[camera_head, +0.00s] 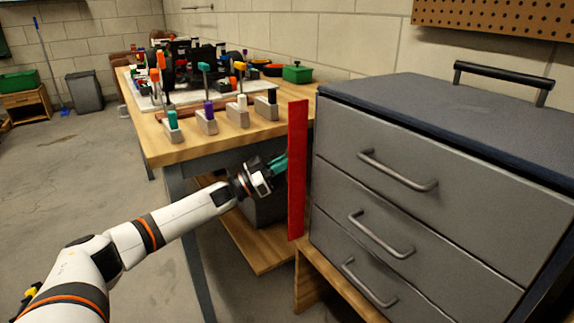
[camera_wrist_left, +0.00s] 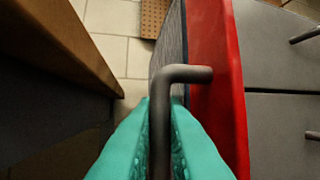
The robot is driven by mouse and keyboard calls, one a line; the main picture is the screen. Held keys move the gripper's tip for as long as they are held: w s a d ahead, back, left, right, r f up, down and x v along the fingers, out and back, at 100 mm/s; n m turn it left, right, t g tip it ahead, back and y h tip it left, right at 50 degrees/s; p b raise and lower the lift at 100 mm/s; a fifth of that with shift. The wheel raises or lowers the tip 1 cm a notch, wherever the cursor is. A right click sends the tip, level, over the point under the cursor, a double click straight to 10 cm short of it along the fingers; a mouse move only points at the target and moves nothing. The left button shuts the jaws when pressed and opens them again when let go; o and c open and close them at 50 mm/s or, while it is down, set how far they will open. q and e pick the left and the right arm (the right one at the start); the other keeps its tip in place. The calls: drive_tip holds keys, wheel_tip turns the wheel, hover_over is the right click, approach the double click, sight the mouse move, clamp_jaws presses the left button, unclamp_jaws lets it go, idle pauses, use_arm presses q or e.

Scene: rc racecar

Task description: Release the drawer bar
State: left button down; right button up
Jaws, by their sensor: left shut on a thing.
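The red drawer bar (camera_head: 297,170) stands upright along the left edge of the grey drawer cabinet (camera_head: 395,190). Its red face also shows in the left wrist view (camera_wrist_left: 215,45). A bent dark grey rod (camera_wrist_left: 187,74) sticks out from beside the red face, like a handle of the bar. My left gripper (camera_head: 281,163) is at the left side of the bar, about mid-height. Its teal fingers are shut on the rod, one on each side of it in the left wrist view (camera_wrist_left: 160,115). The fingertips are partly hidden by the bar in the head view. My right gripper is not in view.
The cabinet's three drawers with grey handles (camera_head: 398,172) look shut. A wooden workbench (camera_head: 215,140) with several tools in small holders stands close to the left of the bar, leaving a narrow gap. Open floor (camera_head: 60,190) lies further left.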

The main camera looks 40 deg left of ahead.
use_arm(q)
drive_tip(key=shift+g+h, duration=0.3)
drive_tip(key=c, duration=1.8)
unclamp_jaws()
drive_tip(key=shift+w, duration=0.1)
drive_tip(key=shift+o, duration=0.2)
